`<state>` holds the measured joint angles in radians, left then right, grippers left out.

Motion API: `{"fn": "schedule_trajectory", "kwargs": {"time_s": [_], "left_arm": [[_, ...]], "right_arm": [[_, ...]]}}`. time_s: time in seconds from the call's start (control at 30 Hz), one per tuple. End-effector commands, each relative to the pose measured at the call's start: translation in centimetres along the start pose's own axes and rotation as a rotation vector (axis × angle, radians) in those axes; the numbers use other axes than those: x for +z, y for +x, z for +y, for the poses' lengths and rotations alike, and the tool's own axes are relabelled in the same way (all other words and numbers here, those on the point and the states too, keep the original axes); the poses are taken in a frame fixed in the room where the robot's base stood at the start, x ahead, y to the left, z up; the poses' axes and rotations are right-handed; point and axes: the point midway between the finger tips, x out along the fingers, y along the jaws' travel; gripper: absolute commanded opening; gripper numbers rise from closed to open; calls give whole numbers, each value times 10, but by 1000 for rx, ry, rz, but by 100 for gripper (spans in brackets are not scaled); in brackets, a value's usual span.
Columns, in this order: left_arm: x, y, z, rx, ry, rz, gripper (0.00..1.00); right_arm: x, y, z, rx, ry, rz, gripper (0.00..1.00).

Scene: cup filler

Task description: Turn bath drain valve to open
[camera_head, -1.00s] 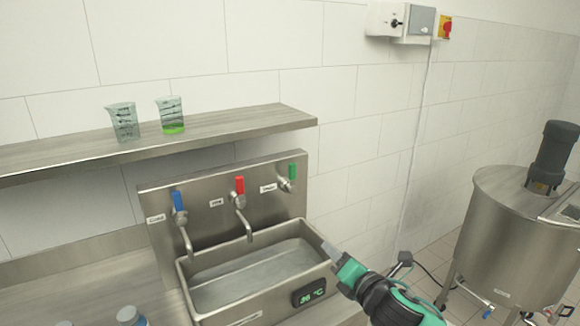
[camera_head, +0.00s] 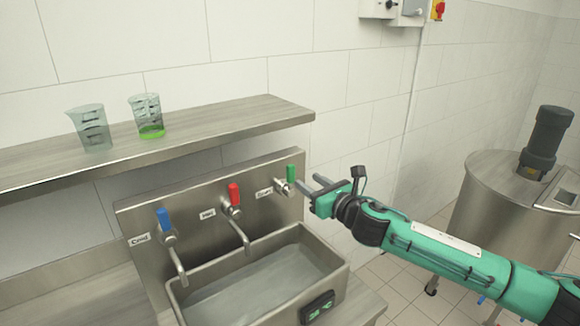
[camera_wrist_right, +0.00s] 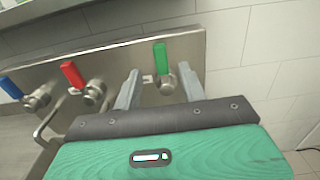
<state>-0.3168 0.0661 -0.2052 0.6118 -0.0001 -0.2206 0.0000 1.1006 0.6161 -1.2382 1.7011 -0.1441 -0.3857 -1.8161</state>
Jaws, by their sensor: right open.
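The drain valve has a green handle (camera_head: 291,173) that stands upright at the right end of the steel back panel, beside its small label. It also shows in the right wrist view (camera_wrist_right: 160,57), with its metal body (camera_wrist_right: 167,85) below. My right gripper (camera_head: 308,185) is open and empty, just right of the valve in the head view. In the right wrist view its two fingers (camera_wrist_right: 157,88) point towards the valve, which appears between them. I cannot tell whether they touch it. The steel bath (camera_head: 338,268) below holds water. My left gripper is not in view.
A blue-handled tap (camera_head: 164,219) and a red-handled tap (camera_head: 234,194) stand left of the drain valve. A shelf (camera_head: 200,130) above holds two beakers (camera_head: 92,128). A steel vessel (camera_head: 490,215) stands at the right.

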Motion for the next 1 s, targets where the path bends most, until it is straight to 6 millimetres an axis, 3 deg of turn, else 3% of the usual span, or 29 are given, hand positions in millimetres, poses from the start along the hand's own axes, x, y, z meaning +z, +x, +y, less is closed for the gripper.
{"fn": "schedule_trajectory", "kwargs": {"time_s": [0.2, 0.37, 0.5, 1.0], "left_arm": [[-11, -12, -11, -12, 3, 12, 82], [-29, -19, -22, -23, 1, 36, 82], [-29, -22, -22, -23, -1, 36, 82], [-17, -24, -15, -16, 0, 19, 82]], "right_arm": [[2, 39, 1, -1, 2, 1, 42], [1, 63, 1, 0, 1, 1, 42], [1, 78, 0, -1, 2, 0, 42], [-1, 90, 0, -1, 1, 0, 42]]}}
